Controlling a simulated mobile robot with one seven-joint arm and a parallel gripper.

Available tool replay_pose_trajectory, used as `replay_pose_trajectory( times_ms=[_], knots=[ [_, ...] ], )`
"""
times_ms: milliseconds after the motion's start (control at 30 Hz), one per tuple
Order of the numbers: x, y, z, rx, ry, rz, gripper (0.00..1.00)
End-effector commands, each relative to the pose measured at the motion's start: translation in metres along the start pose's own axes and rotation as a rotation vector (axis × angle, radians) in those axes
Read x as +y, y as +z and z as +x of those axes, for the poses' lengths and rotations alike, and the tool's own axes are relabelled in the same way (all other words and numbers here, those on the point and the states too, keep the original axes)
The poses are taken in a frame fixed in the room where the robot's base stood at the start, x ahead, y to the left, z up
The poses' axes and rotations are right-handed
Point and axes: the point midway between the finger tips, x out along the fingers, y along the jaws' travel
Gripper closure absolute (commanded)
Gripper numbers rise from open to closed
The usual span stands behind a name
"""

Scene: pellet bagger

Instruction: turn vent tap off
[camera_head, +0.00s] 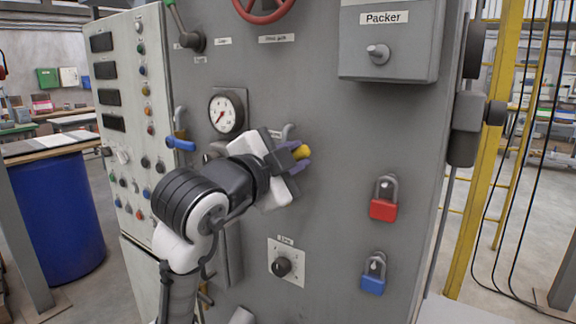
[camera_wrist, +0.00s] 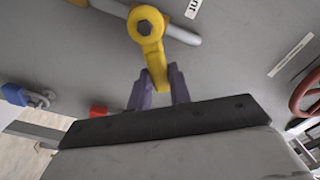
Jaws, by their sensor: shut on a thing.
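The vent tap has a yellow lever (camera_wrist: 152,45) on a dark pivot bolt, mounted on a grey pipe (camera_wrist: 184,35) against the panel. In the wrist view the lever points away from the pipe at a steep angle. A label beside it is partly cut off and shows only "nt" (camera_wrist: 194,7). My gripper (camera_wrist: 160,88) is shut on the lever's free end, with one purple finger on each side. In the head view my gripper (camera_head: 299,160) is at the panel, and only the yellow tip (camera_head: 301,152) shows; my arm hides most of the tap.
A blue-handled tap (camera_head: 181,143) and a pressure gauge (camera_head: 227,112) are left of my gripper. A timer knob (camera_head: 282,266) is below. A red padlock (camera_head: 384,205) and a blue padlock (camera_head: 373,280) hang lower right. The Packer box (camera_head: 388,45) juts out above right.

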Motion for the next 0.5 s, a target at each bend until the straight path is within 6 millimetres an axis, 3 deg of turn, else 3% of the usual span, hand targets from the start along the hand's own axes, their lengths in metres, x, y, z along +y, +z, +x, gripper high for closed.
replay_pose_trajectory(
  times_ms=[500],
  knots=[
    [0.027, 0.007, 0.0, 0.0, 0.001, 0.438, 1.0]
  ],
)
